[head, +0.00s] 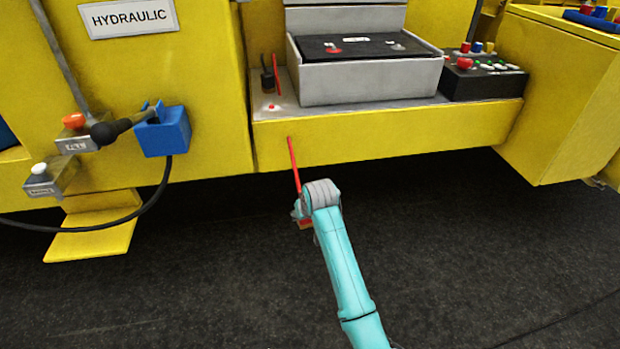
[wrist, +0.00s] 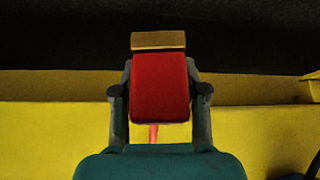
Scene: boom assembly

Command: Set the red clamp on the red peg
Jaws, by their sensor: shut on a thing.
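My gripper (wrist: 158,95) is shut on the red clamp (wrist: 160,85), a red block with a tan-brown end, held between the two fingers. In the head view my gripper (head: 303,213) is in front of and below the yellow ledge, and only a little of the clamp (head: 306,225) shows beneath it. A thin red rod or cable (head: 293,165) rises from the gripper. A small red spot (head: 271,106), which looks like the red peg, is on the grey ledge top, up and left of my gripper. The clamp and this spot are apart.
A black clamp-like thing (head: 268,80) and a thin upright red strip (head: 277,74) stand behind the red spot. A grey box (head: 370,80) and a black control panel (head: 483,80) are to the right. A blue holder (head: 163,132) juts out at left. The dark floor (head: 450,240) is open.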

